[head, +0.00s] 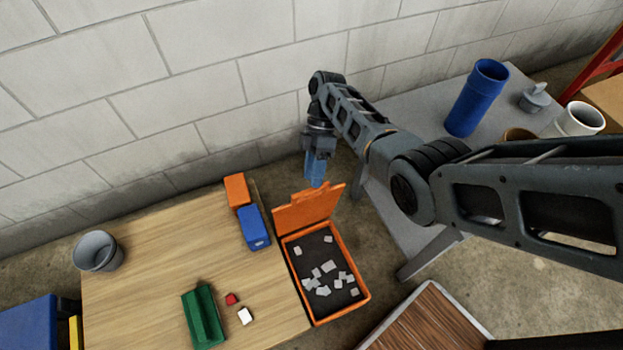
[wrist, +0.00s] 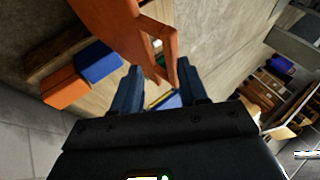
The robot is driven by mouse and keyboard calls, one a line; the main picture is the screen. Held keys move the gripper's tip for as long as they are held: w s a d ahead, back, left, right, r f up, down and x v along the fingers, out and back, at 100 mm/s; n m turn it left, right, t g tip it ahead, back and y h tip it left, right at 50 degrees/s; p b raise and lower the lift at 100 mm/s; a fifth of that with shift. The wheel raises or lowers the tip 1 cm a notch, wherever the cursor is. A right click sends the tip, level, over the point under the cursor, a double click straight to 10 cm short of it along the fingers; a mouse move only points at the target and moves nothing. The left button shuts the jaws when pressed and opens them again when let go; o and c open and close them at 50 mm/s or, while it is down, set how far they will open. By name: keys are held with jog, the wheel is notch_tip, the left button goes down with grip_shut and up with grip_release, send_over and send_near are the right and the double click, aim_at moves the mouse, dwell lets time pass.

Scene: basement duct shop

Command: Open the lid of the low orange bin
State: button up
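The low orange bin (head: 364,287) stands at the right edge of the wooden table, with several pale scraps on its dark floor. Its orange lid (head: 308,210) is raised, standing up and leaning back along the bin's far side. My gripper (head: 315,182) points down just behind and above the lid's top edge. In the wrist view my gripper (wrist: 160,88) has its two blue fingers spread apart.
A blue box (head: 254,228) and an orange box (head: 236,190) stand left of the lid. A grey bench with a blue cylinder (head: 477,97) stands right.

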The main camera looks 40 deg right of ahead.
jog(key=shift+v, duration=2.6)
jog(key=shift+a, duration=0.1)
